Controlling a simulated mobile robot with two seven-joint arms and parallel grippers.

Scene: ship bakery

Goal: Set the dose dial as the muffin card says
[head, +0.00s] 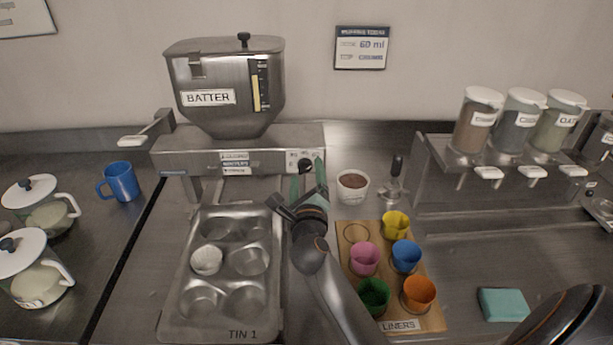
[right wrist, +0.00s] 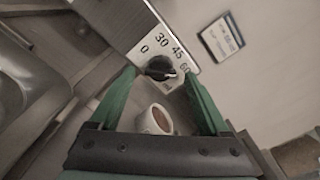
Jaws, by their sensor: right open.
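The dose dial (head: 305,165) is a dark round knob on the front of the steel batter dispenser (head: 228,90). In the right wrist view the knob (right wrist: 160,68) sits on a white plate marked 0, 30, 45 and 60. A pale mark on the knob appears turned toward the 60 side; the exact setting is hard to read. The wall card (head: 361,48) reads 60 ml; its smaller text is blurred. My right gripper (head: 308,181) is open just in front of the dial, its green fingers on either side of the knob; contact cannot be told. My left gripper is out of view.
A muffin tin (head: 176,290) with one white liner stands below the dispenser. A brown-filled cup (head: 352,186) is right of the dial. A wooden liner board (head: 434,316) holds several coloured cups. A blue mug (head: 122,182) stands left.

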